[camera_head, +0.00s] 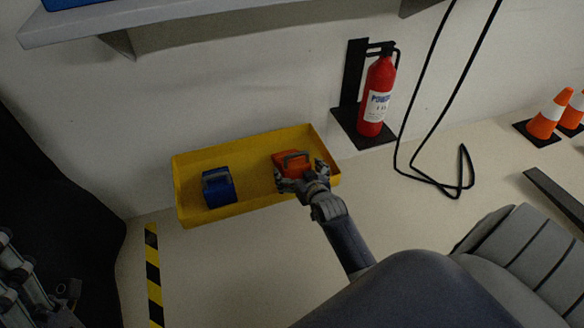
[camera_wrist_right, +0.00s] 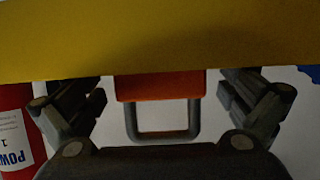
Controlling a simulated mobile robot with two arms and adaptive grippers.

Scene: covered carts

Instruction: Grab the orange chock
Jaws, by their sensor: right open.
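The orange chock (camera_head: 292,162) sits in the right part of a yellow tray (camera_head: 250,205), with a grey handle on it. My right gripper (camera_head: 300,174) is at the chock, its fingers spread on either side. In the right wrist view the orange chock (camera_wrist_right: 160,86) and its handle lie between the two open fingers (camera_wrist_right: 166,100). I see gaps between the fingers and the chock there. Part of the chock is hidden by the yellow wall in the wrist view. At the lower left of the head view, grey mechanical parts show, but no left fingertips can be made out.
A blue chock (camera_head: 218,187) sits in the tray's left part. A red fire extinguisher (camera_head: 376,97) stands on a black bracket right of the tray. A black cable (camera_head: 418,135) hangs beside it. Orange cones (camera_head: 547,118) stand at far right. A grey shelf (camera_head: 110,20) juts out above.

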